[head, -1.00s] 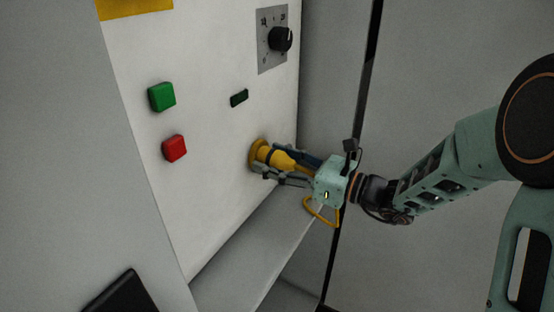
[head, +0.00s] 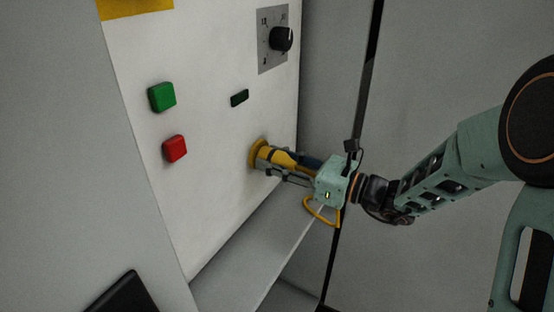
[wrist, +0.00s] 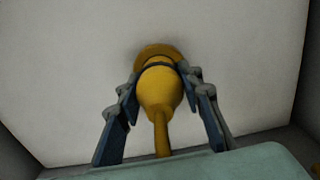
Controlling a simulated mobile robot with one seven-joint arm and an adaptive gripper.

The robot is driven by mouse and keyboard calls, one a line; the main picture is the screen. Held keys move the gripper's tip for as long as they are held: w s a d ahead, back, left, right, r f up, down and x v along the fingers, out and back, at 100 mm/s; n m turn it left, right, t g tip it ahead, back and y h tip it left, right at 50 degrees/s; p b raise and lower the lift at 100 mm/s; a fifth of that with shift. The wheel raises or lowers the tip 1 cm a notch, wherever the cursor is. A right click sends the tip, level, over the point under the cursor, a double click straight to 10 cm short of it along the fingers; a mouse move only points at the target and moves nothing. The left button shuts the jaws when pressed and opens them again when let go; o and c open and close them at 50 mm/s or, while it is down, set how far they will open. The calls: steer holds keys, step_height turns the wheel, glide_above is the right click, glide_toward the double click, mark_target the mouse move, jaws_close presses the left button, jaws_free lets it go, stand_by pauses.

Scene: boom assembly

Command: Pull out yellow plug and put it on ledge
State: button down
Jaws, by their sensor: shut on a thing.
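The yellow plug (head: 281,158) sits at the yellow round socket (head: 256,153) on the white panel, with a dark band where they meet. In the wrist view the plug (wrist: 160,88) points at the socket (wrist: 158,52), and its yellow cable runs back toward my gripper's palm. My gripper (head: 268,163) is shut on the plug, with one finger on each side near its front end; the fingers also show in the wrist view (wrist: 160,85). The grey ledge (head: 250,257) runs along the panel below the plug.
On the panel are a green button (head: 162,97), a red button (head: 174,148), a small dark slot (head: 239,98) and a black rotary knob (head: 281,39). A side wall stands close to the right of the socket. The visible ledge is clear.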

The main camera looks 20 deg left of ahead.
mark_target(296, 166)
steer(key=shift+s+d+p, duration=0.15)
steer(key=shift+d, duration=1.35)
steer(key=shift+s+d+p, duration=0.1)
steer(key=shift+d+p, duration=0.05)
steer(key=shift+d, duration=1.3)
